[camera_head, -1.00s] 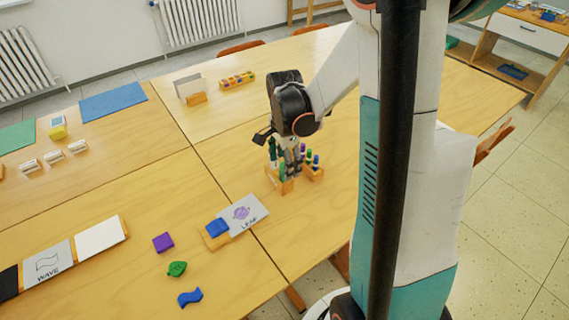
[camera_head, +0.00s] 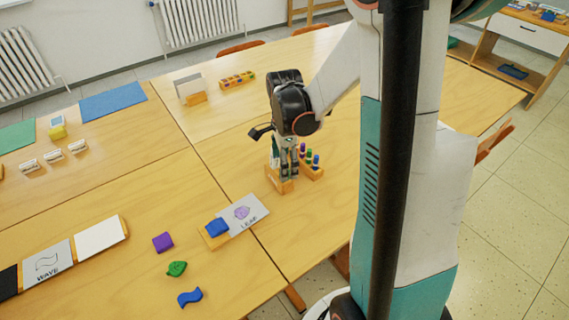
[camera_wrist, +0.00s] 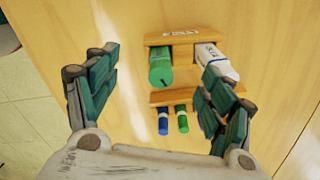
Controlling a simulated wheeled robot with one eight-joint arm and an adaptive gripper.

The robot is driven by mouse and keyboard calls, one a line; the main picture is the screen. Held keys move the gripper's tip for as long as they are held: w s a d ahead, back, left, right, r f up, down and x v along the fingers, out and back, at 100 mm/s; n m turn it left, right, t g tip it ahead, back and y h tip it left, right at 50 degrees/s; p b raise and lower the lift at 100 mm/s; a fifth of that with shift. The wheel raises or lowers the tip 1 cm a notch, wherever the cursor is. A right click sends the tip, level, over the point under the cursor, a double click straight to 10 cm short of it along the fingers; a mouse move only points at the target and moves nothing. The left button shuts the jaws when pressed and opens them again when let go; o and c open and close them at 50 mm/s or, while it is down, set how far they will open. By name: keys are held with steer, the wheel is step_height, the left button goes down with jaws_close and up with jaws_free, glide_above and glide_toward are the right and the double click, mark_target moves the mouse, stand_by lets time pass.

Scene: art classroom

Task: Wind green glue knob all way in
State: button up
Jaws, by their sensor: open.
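In the wrist view, a green glue tube (camera_wrist: 160,66) stands in a small wooden holder (camera_wrist: 158,40). Its round green end faces the camera and carries a short dark line. A white glue tube (camera_wrist: 212,56) is in the same holder to its right, partly behind my right finger. My gripper (camera_wrist: 161,62) is open, one finger on each side, with the green tube between them. The right finger looks closer to the tubes; I cannot tell whether it touches. In the head view, my gripper (camera_head: 288,162) is over the holder (camera_head: 281,184) and hides much of the tubes.
A second wooden rack (camera_head: 312,171) with several small coloured markers stands close beside the holder. A card stand (camera_head: 215,236) with a blue piece is in front. Loose purple (camera_head: 163,242), green (camera_head: 177,268) and blue (camera_head: 190,297) pieces lie nearer. The table right of the rack is clear.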

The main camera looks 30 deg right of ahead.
steer(key=m, duration=0.3)
steer(key=shift+m, duration=0.4)
steer(key=m, duration=0.4)
steer(key=shift+m, duration=0.4)
steer(key=c, duration=1.5)
steer(key=shift+c, duration=0.2)
